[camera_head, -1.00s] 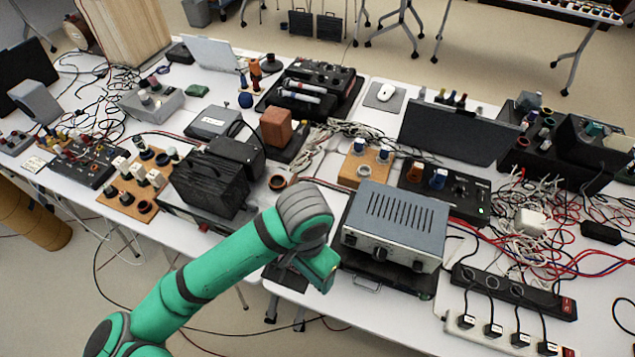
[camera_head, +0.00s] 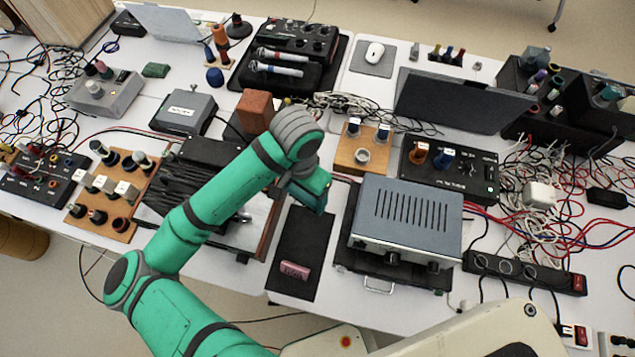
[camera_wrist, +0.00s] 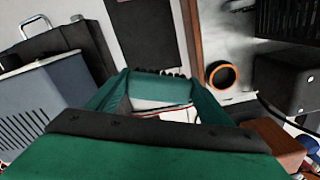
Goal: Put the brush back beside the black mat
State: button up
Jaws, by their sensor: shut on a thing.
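The black mat (camera_head: 310,232) lies on the white table between the blue-grey instrument and a dark-topped unit on a wooden-edged board. In the wrist view the mat (camera_wrist: 148,35) shows beyond my fingers. My gripper (camera_wrist: 160,92) is shut on a teal block with a dark, ragged bristle-like edge, which appears to be the brush (camera_wrist: 162,87). It spans crosswise between the fingertips. In the head view my gripper (camera_head: 312,190) is above the table near the mat's back end; its fingertips and the brush cannot be made out there.
A pink block (camera_head: 295,270) lies on the mat's front part. The blue-grey instrument (camera_head: 405,220) stands close on the right. A brown block (camera_head: 255,110) and a wooden board with knobs (camera_head: 362,150) stand behind. Bare white table (camera_head: 345,300) shows right of the mat's front.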

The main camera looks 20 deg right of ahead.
jog(key=w+d+f, duration=0.1)
jog(key=f, duration=0.1)
jog(key=w+d+f, duration=0.4)
jog(key=shift+w+d+f, duration=0.15)
jog(key=shift+f, duration=0.1)
jog(key=shift+w+d+f, duration=0.35)
jog(key=shift+f, duration=0.3)
jog(key=shift+a+f, duration=0.1)
jog(key=shift+f, duration=1.3)
jog(key=shift+f, duration=0.1)
jog(key=o, duration=1.1)
